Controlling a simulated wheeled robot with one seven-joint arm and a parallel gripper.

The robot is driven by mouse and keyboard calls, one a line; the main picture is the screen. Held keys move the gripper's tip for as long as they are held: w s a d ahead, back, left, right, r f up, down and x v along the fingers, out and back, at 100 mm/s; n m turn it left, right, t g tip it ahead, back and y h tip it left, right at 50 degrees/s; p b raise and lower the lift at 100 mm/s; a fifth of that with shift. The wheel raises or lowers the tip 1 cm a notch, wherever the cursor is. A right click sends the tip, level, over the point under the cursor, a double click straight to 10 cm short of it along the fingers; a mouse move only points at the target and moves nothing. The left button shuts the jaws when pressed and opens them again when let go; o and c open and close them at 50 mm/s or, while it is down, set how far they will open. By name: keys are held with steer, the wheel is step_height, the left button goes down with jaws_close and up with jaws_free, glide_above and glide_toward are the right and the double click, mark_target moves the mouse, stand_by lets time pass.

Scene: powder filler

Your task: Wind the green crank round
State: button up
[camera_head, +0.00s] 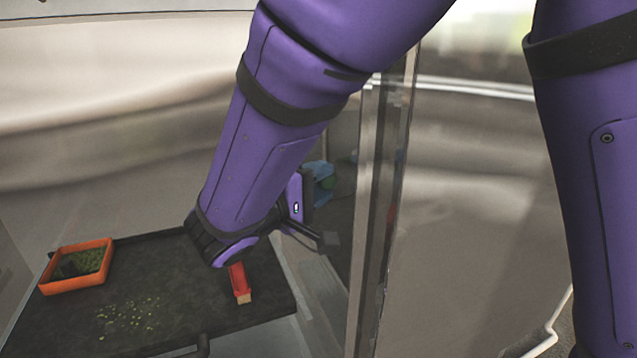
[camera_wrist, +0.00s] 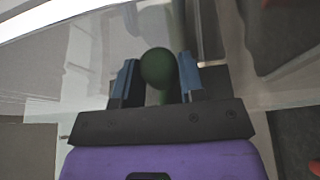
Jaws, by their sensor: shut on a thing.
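The green crank's round knob (camera_wrist: 158,68) sits between the two blue-lined fingers of my gripper (camera_wrist: 158,82) in the wrist view. My gripper is shut on the knob. A short green stem shows below the knob; the rest of the crank is hidden. In the head view my gripper (camera_head: 322,185) is partly hidden behind my purple arm, near the clear panel's post, and only a small bit of green shows by its blue fingers.
A dark tabletop (camera_head: 190,290) lies at the lower left, with an orange tray (camera_head: 77,266) of green material, scattered yellowish bits (camera_head: 128,315) and a red block-like item (camera_head: 239,280). An upright post (camera_head: 385,200) stands close right of my forearm.

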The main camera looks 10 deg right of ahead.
steer(key=o, duration=0.9)
steer(key=v, duration=1.1)
